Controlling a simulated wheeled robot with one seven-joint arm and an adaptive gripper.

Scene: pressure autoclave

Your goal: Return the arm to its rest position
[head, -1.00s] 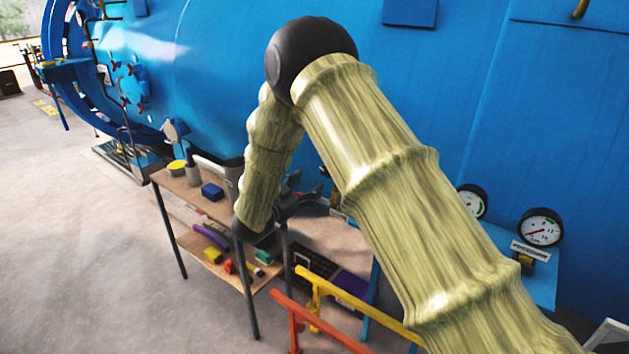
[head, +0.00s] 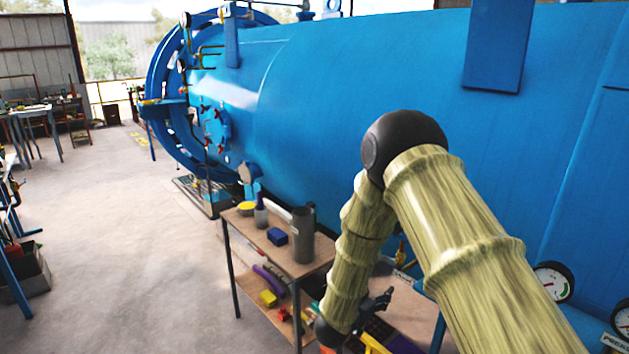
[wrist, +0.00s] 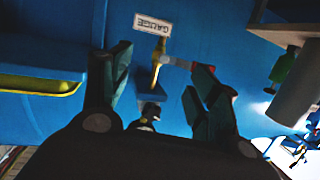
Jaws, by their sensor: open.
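My arm, in pale wood-patterned sleeves with a black elbow, rises from the lower right in the head view and bends down beside a two-level work table (head: 319,262). My gripper (head: 380,301) is small and partly hidden in the head view, low at the right of that table. In the wrist view my gripper (wrist: 163,62) has its two dark fingers spread apart, with nothing held between them. Beyond the fingers is a small valve with a yellow stem (wrist: 158,62) and a red-tipped lever. I cannot tell whether a finger touches it.
A large blue autoclave (head: 350,80) fills the back. A "GAUGE" label (wrist: 152,23) is near the valve. Open floor (head: 120,230) lies left.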

